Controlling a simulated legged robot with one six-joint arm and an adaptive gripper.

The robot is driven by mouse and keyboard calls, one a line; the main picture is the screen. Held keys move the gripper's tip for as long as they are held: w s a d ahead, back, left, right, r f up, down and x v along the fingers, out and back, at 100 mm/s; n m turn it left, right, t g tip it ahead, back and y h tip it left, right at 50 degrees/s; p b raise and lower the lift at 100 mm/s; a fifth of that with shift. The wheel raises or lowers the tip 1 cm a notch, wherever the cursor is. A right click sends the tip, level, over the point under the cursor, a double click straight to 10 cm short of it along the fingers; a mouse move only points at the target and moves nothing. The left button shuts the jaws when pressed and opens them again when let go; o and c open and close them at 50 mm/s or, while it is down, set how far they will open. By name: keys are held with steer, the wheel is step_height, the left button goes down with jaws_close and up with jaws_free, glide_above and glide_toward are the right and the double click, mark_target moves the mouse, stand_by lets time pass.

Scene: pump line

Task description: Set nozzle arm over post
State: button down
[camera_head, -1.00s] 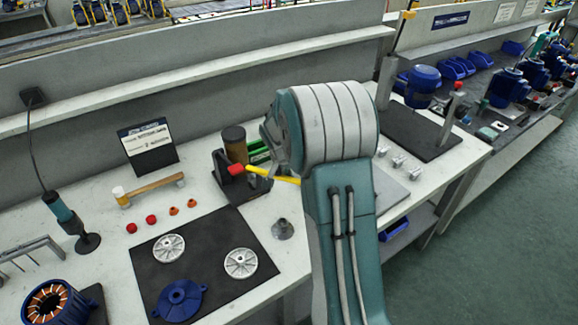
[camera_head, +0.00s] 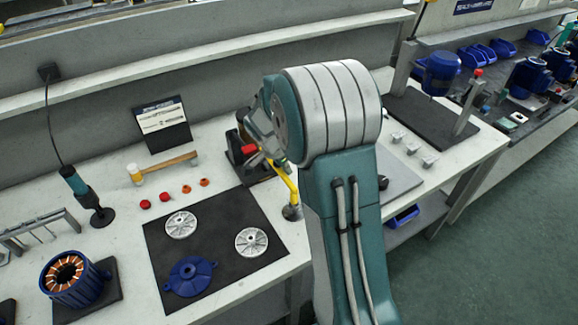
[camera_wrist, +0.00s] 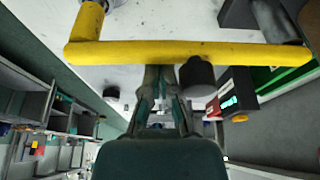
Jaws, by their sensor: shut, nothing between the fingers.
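The yellow nozzle arm (camera_head: 284,178) reaches from a dark stand (camera_head: 248,160) with a red part and bends down at its near end. That end appears over a small grey metal post (camera_head: 291,212) on the bench; whether it touches is unclear. In the wrist view the nozzle arm (camera_wrist: 165,53) crosses as a long yellow tube, its bent end at upper left and a black cylinder (camera_wrist: 197,77) along it. My gripper (camera_wrist: 160,75) is shut and empty, its fingertips close against the tube; contact is unclear. My arm hides the gripper in the head view.
A black mat (camera_head: 215,285) holds two silver discs and a blue flanged cover (camera_head: 190,276). A hammer (camera_head: 160,167), red and orange caps and a sign (camera_head: 163,124) stand behind. A motor stator (camera_head: 72,277) is at left. Small metal blocks (camera_head: 412,148) lie right of my arm.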

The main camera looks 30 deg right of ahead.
stand_by(0.5)
step_height(320, 180, up, 9)
steer(key=d, duration=0.1)
steer(key=shift+r, duration=0.15)
stand_by(0.6)
steer(key=shift+a, duration=0.1)
